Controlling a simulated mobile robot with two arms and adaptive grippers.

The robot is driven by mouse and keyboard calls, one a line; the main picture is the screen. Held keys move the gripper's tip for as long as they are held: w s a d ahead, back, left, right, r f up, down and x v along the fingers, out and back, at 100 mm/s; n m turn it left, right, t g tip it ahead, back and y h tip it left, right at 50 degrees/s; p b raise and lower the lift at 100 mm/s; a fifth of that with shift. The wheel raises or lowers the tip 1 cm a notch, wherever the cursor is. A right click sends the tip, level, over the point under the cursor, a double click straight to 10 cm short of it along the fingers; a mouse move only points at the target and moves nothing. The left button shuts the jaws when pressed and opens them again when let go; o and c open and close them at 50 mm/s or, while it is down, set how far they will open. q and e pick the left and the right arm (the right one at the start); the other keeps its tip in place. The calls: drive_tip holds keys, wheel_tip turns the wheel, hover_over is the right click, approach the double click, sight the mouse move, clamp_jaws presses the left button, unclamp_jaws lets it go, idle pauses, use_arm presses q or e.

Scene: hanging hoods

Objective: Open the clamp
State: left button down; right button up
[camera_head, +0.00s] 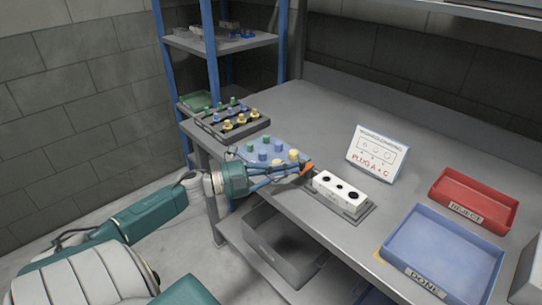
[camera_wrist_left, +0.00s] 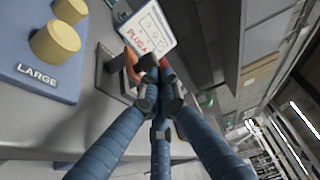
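The clamp's orange handle (camera_head: 307,169) shows at the left end of the white block (camera_head: 341,192), which has three dark holes in its top and sits on a grey base plate. The rest of the clamp is too small or hidden. My left gripper (camera_head: 301,171) reaches in from the left, at the handle. In the left wrist view my left gripper (camera_wrist_left: 158,92) has its blue fingers drawn together, with the orange handle (camera_wrist_left: 131,65) showing just past the tips and a bit of red between the fingers. It looks shut on the handle. My right gripper is not in view.
A blue board (camera_head: 263,163) with blue, green and yellow plugs lies just behind my left gripper. A dark rack (camera_head: 210,127) of plugs stands farther back. A "PLUG A + C" sign (camera_head: 378,154), a red REJECT tray (camera_head: 473,200) and a blue DONE tray (camera_head: 441,251) stand to the right.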

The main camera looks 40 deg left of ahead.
use_arm(q)
drive_tip(key=v, duration=0.9)
drive_tip(key=shift+s, duration=0.3)
drive_tip(key=shift+d, duration=0.15)
